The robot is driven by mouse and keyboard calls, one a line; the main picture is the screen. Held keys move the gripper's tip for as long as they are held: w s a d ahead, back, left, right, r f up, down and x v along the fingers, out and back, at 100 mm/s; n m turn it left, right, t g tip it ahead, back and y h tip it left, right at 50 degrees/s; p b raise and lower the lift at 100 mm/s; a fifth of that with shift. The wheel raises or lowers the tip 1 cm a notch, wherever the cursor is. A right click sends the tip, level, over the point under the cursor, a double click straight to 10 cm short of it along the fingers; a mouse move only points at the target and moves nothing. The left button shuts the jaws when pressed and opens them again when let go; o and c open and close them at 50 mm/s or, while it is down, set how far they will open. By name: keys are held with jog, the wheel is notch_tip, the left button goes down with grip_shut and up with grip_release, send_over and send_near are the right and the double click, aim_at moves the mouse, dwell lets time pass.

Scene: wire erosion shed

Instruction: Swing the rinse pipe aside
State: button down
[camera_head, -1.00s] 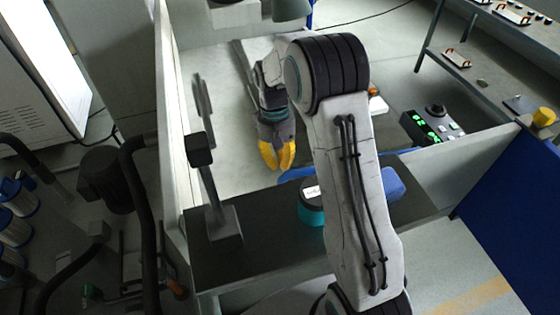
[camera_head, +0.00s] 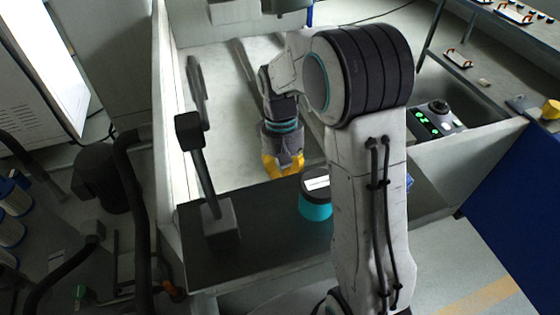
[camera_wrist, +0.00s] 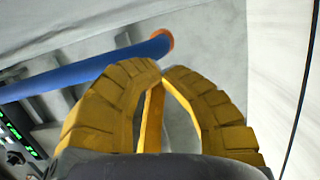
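The rinse pipe looks to be the blue pipe (camera_wrist: 85,72) in the wrist view. It runs from the left edge to an orange-ringed end just beyond my fingertips and passes behind my left finger. My gripper (camera_head: 283,175) points down over the tank in the head view, with yellow fingers beside the teal canister. In the wrist view my gripper (camera_wrist: 161,73) has its fingertips together, with a hollow between the fingers and nothing seen in it. I cannot tell whether a finger touches the pipe. In the head view my arm hides most of that area.
A teal canister (camera_head: 316,205) with a dark lid stands on the dark ledge (camera_head: 270,255). A dark upright arm on a block (camera_head: 222,222) stands at the ledge's left. A control box with green lights (camera_head: 436,120) lies to the right. The tank's pale wall (camera_head: 166,120) bounds the left.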

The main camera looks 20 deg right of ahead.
jog(key=shift+s+f, duration=0.2)
jog(key=shift+s, duration=0.25)
jog(key=v, duration=1.2)
jog(key=shift+w+r, duration=0.2)
jog(key=shift+w, duration=0.25)
